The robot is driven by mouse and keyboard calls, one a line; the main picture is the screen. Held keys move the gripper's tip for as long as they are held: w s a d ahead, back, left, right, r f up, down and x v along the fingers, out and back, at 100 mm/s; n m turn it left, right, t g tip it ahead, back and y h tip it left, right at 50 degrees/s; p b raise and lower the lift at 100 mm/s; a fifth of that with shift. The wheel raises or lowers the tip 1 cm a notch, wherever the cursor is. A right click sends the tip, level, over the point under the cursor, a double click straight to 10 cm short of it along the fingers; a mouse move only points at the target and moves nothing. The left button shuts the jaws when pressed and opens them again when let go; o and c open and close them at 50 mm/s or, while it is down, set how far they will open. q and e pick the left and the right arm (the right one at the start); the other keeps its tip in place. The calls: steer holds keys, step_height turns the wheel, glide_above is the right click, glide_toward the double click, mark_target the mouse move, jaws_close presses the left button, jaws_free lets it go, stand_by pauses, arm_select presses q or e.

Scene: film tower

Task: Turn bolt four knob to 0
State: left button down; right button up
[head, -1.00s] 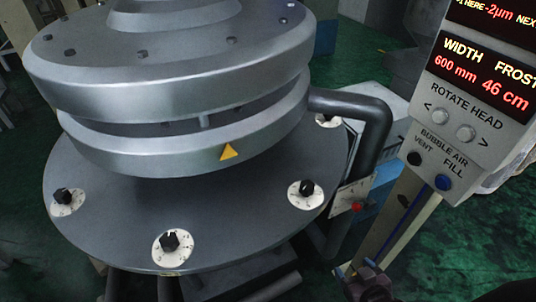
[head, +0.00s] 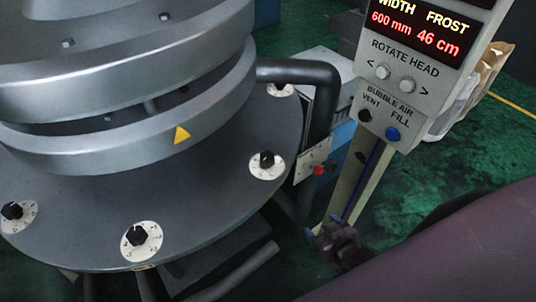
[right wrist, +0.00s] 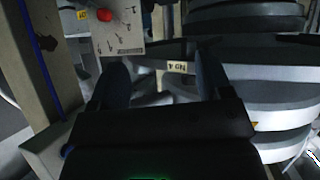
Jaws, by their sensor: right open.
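Black knobs on white dials sit around the rim of the grey round plate (head: 205,215) in the head view: a left knob (head: 11,211), a front knob (head: 137,235), a right knob (head: 266,160) and one partly hidden behind (head: 279,88). I cannot read the dial settings. My right gripper (head: 334,232) is low, right of the plate and apart from the knobs. In the right wrist view its open, empty fingers (right wrist: 160,72) frame a small label (right wrist: 176,67) that seems to read NO 4; no knob shows clearly there. My left gripper is not in view.
A control post with a display (head: 425,30) and buttons stands right of the plate. A small panel with a red button (head: 319,170) and a thick dark pipe (head: 322,95) sit between them. Green floor (head: 440,165) is open at right.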

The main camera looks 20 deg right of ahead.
steer(key=w+a+r+n+y, duration=0.2)
steer(key=w+r+n, duration=0.1)
steer(key=w+r, duration=0.1)
steer(key=w+a+r+n+t+y, duration=0.1)
steer(key=w+a+r+n, duration=0.2)
steer(key=w, duration=0.3)
steer(key=w+a+r+n+y+p, duration=0.1)
steer(key=w+a+r+n+y, duration=0.1)
steer(key=w+a+r+n, duration=0.1)
steer(key=shift+w+r+n+t+y, duration=0.3)
steer(key=shift+w+r+n+t, duration=0.1)
steer(key=shift+w+r+n, duration=0.75)
steer(key=n, duration=0.1)
steer(key=r+n, duration=0.1)
steer(key=n, duration=0.1)
steer(key=w+a+n+y, duration=0.1)
steer(key=n, duration=0.1)
steer(key=shift+w+r+g, duration=0.1)
steer(key=shift+r+g, duration=0.2)
steer(key=shift+r, duration=0.1)
steer(key=n, duration=0.3)
steer(key=n+g+p, duration=0.1)
steer(key=n, duration=1.9)
glide_toward(270, 157)
steer(key=shift+n+h, duration=0.25)
steer(key=shift+h, duration=0.05)
steer(key=p+x, duration=0.1)
steer(key=x, duration=1)
steer(key=shift+a, duration=0.25)
